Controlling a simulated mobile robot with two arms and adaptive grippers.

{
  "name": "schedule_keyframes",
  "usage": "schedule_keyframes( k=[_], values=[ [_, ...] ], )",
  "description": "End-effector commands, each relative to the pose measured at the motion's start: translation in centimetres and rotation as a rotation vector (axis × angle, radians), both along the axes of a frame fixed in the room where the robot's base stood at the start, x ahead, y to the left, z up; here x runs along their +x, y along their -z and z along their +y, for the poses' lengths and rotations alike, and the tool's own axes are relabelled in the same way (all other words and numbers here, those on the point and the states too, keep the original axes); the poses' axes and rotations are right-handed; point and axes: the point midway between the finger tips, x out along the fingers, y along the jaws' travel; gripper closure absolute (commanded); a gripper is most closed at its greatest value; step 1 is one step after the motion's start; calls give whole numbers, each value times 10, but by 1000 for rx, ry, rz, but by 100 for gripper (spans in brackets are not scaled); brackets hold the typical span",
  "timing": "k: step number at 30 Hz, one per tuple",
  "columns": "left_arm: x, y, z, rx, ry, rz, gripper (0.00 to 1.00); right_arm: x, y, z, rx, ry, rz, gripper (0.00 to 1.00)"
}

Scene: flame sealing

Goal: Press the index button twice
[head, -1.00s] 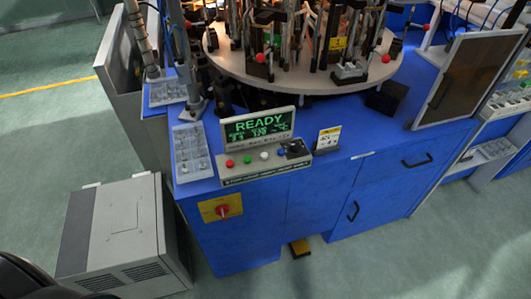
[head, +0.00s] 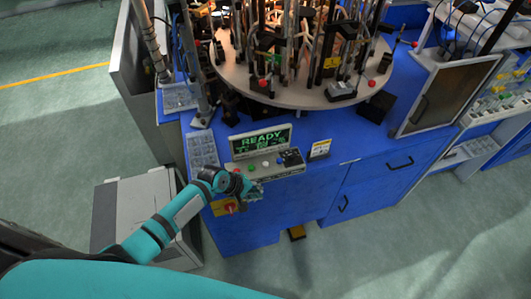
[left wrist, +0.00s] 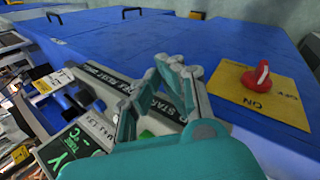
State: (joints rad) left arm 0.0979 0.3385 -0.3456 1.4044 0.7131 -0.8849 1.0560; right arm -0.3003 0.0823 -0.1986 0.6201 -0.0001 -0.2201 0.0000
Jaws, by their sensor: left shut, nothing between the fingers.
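The control panel (head: 270,173) stands on the blue machine's front edge, with a READY screen (head: 262,141) above a row of coloured buttons. A green button (head: 251,167), a white button (head: 265,163) and a blue button (head: 279,161) show; I cannot read which is the index button. My left gripper (head: 257,190) is shut and empty, just in front of and below the panel's left half. In the left wrist view its fingers (left wrist: 178,68) overlap the panel and hide most of the buttons. Contact cannot be told. My right gripper is out of view.
A red rotary switch (left wrist: 257,75) on a yellow plate is close beside the left gripper. A round turntable (head: 300,95) with rods stands behind the panel. A clear parts tray (head: 202,150) lies left of it. A grey cabinet (head: 135,205) stands on the floor.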

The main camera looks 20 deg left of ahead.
Motion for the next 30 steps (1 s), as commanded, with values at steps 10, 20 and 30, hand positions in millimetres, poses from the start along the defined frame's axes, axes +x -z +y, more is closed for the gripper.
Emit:
schedule_keyframes(
  k=[10, 20, 30],
  values=[
    [79, -144, -7, -357, -320, 138, 100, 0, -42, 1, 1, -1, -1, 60],
    [91, -160, -5, -425, -387, 177, 100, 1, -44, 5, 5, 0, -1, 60],
    [91, -153, -5, -424, -386, 175, 100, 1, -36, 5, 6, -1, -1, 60]
  ],
)
